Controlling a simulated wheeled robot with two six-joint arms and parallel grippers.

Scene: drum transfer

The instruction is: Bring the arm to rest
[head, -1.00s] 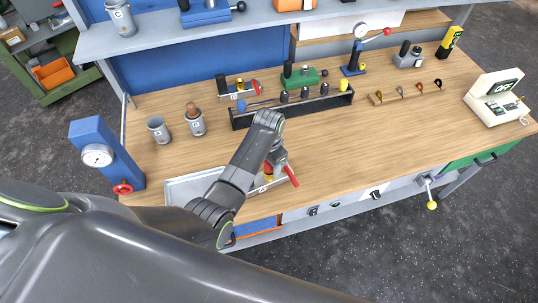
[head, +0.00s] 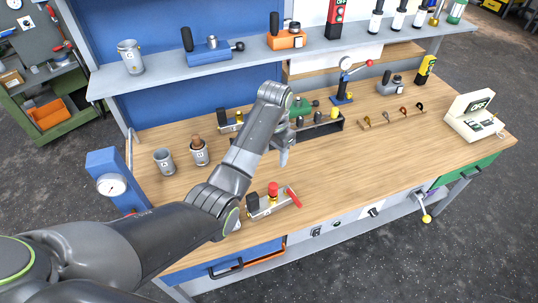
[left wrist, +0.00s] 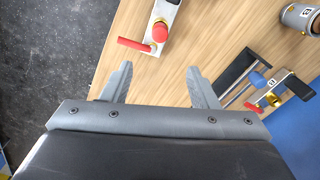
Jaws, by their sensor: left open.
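My left gripper (head: 283,156) hangs above the middle of the wooden workbench (head: 340,180) in the head view. In the left wrist view its two fingers (left wrist: 155,88) are spread apart with nothing between them. A device with a red button and a red lever (head: 272,201) lies on the bench in front of the gripper, and it also shows beyond the fingers in the left wrist view (left wrist: 158,30). The gripper is apart from it. My left arm crosses the head view from the lower left and hides part of the bench. My right gripper is not in view.
Two grey cups (head: 164,160) and a blue gauge stand (head: 106,174) are at the left. A white box reading OFF (head: 474,116) is at the right. A shelf (head: 230,61) runs above the bench. The right front of the bench is clear.

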